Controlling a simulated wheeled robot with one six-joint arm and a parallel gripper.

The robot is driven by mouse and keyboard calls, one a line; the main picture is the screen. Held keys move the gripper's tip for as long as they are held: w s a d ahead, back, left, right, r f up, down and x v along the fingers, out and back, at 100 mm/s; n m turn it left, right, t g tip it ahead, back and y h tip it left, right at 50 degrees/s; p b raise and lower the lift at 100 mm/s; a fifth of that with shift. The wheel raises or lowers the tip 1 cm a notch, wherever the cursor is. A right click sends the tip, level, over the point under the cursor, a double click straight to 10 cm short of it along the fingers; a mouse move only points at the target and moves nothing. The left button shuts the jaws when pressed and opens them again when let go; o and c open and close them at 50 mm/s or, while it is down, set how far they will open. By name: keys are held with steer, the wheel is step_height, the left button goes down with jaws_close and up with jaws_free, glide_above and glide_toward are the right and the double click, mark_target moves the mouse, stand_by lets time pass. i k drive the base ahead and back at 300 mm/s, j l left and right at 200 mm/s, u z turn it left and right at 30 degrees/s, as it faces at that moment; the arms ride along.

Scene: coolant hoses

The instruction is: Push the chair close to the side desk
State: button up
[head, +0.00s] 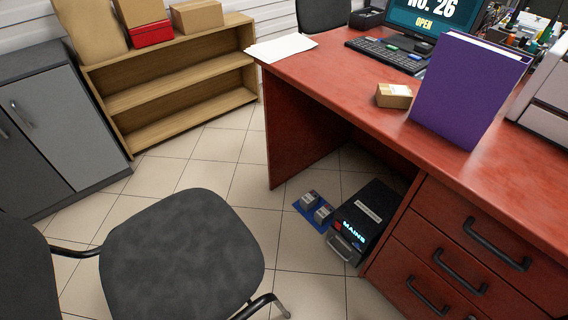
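A dark grey chair (183,248) with black metal arms stands on the tiled floor at the lower left of the head view. Its seat faces the desk and its backrest is cut off by the left edge. A red-brown wooden desk (345,72) fills the right side, with drawers at the front right. Floor tiles show between the chair and the desk's left side panel, so the two are apart. I cannot tell whether this is the side desk. A second dark chair (322,14) is partly visible behind the desk. My gripper is not in view.
A black box marked MAINS (362,222) and a blue tray (314,212) with small blocks sit on the floor under the desk. A grey cabinet (62,130) and a wooden shelf (180,80) line the back left. The tiles before the shelf are clear.

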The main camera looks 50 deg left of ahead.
mark_target(187, 254)
steer(key=u, duration=3.2)
steer(key=k+j+u, duration=0.15)
steer(key=k, duration=0.35)
steer(key=k+j+u, duration=0.1)
steer(key=k+j, duration=0.2)
steer(key=k, duration=0.15)
